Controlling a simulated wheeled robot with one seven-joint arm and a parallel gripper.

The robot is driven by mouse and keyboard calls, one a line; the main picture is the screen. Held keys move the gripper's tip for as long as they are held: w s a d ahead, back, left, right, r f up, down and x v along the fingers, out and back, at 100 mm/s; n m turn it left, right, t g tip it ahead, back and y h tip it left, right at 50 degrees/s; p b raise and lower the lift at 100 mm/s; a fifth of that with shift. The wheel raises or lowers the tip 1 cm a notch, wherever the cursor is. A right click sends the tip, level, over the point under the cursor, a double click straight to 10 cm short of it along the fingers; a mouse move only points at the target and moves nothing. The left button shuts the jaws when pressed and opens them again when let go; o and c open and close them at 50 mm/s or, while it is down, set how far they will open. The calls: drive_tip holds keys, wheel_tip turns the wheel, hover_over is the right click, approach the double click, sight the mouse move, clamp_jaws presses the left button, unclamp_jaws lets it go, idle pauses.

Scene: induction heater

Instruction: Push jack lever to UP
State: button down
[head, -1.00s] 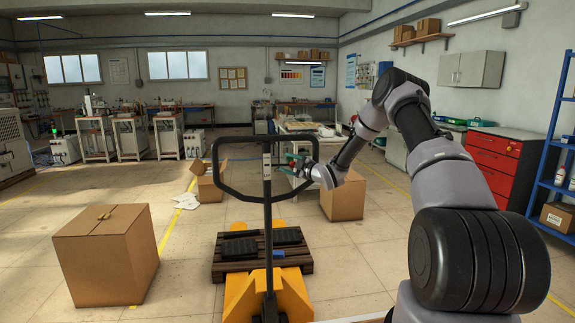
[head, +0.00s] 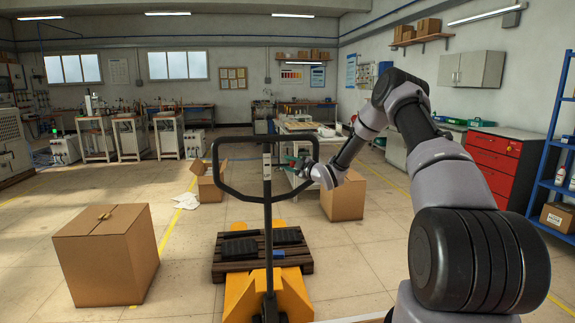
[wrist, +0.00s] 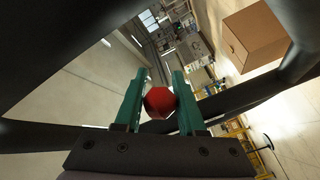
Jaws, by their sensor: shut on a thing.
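The yellow pallet jack (head: 262,296) stands in front of me with its dark handle loop (head: 232,193) upright on a central shaft (head: 268,235). In the wrist view my gripper's green fingers (wrist: 133,100) are shut on a red knob (wrist: 160,102), one finger on each side. The dark bars of the handle (wrist: 250,92) pass behind and around the fingers. I take the red knob to be the end of the jack lever; the lever's stem is hidden.
A wooden pallet (head: 229,270) with dark parts lies on the forks. A closed cardboard box (head: 105,255) stands at the left; others stand behind the pallet, one at the right (head: 344,198). Red drawers (head: 497,163) and a blue rack (head: 558,150) are at the right.

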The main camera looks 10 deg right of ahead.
idle(0.9)
drive_tip(key=f+m+t, duration=0.2)
drive_tip(key=m, duration=0.1)
drive_tip(key=f+m, duration=0.1)
drive_tip(key=shift+a+f+m+t+y, duration=0.15)
drive_tip(key=shift+a+m+t+y, duration=0.2)
drive_tip(key=shift+m+t+y, duration=0.05)
drive_tip(key=c, duration=0.5)
unclamp_jaws()
drive_tip(key=shift+s+d, duration=0.1)
drive_tip(key=v, duration=1)
drive_tip(key=shift+s+d, duration=0.15)
drive_tip(key=shift+s, duration=0.15)
